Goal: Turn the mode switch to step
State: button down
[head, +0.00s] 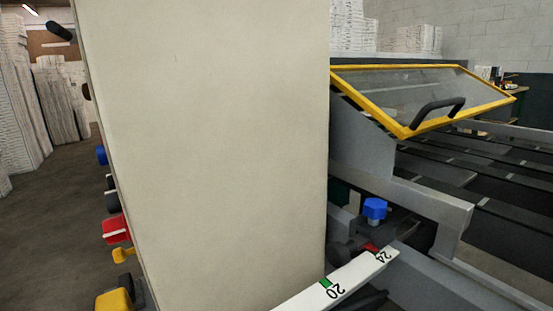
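A tall beige cabinet (215,150) fills the middle of the view, and I see mainly its broad plain side. Its control face is on the left and is seen almost edge-on. Several controls stick out there: a black handle (60,32), a blue button (101,155), black knobs (112,203), a red part (115,228), a small yellow lever (123,255) and a larger yellow part (115,300). I cannot tell which is the mode switch or how it is set; no labels are readable. My gripper is not in view.
A machine with a yellow-framed clear guard (425,95) stands at the right. A white scale (335,285) marked 20 and 24 and a blue knob (375,208) are low beside the cabinet. Stacked white goods (60,95) stand at the left behind open floor (50,220).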

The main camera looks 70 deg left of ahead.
aim_at(113, 205)
jog(key=u, duration=0.4)
jog(key=l+u, duration=0.1)
jog(key=u, duration=0.35)
jog(key=k+u, duration=0.1)
jog(key=u, duration=0.75)
jog(key=k+u, duration=0.1)
jog(key=u, duration=0.75)
jog(key=k+l, duration=0.05)
